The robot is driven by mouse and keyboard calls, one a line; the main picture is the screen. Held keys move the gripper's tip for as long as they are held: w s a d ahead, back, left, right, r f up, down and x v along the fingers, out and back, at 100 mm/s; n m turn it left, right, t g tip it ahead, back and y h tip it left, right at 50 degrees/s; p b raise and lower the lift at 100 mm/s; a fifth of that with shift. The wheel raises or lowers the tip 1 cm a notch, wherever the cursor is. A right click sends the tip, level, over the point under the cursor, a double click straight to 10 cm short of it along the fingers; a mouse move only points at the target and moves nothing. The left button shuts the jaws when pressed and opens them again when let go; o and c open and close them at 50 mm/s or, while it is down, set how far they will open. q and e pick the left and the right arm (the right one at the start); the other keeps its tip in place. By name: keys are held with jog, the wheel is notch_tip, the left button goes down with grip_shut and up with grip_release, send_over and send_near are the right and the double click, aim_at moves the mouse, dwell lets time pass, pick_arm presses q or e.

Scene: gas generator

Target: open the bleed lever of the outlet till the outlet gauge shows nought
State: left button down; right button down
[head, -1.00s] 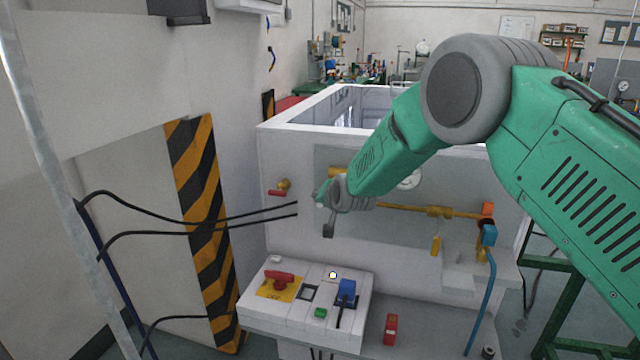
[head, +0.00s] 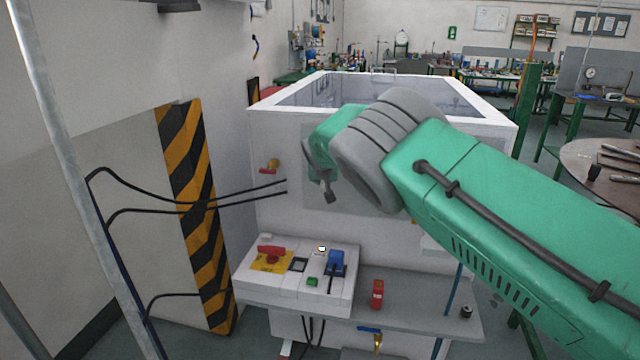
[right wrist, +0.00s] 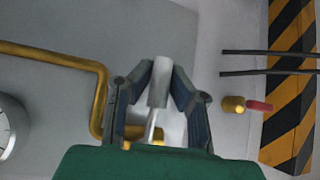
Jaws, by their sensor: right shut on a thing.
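My right gripper (head: 328,190) is at the front panel of the white generator cabinet, mostly hidden behind my own arm in the head view. In the right wrist view its fingers (right wrist: 157,85) are shut on a pale cylindrical grip (right wrist: 159,80) on a thin metal rod. The rod runs to brass fittings (right wrist: 150,142), partly hidden. I cannot tell whether this is the bleed lever. A round gauge (right wrist: 8,130) is cut off at the left edge; its reading is not legible. My left gripper is not in view.
A red-handled brass valve (head: 269,166) is left of the gripper. Below stands a control box (head: 290,292) with a red switch and blue plug. A red block (head: 377,293) sits on the ledge. Black cables (head: 190,205) cross the left, before a striped post (head: 195,220).

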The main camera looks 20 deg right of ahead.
jog(key=shift+s+a+f, duration=0.15)
jog(key=shift+s+f, duration=0.1)
jog(key=shift+f, duration=0.35)
jog(key=c, duration=1.5)
grip_release()
jog(key=shift+w+r, duration=0.15)
jog(key=shift+r, duration=0.1)
jog(key=shift+s+a+r, duration=0.1)
jog(key=shift+s+r, duration=0.15)
jog(key=shift+r, duration=0.2)
jog(key=v, duration=0.6)
jog(key=shift+s+a, duration=0.2)
jog(key=shift+a, duration=0.05)
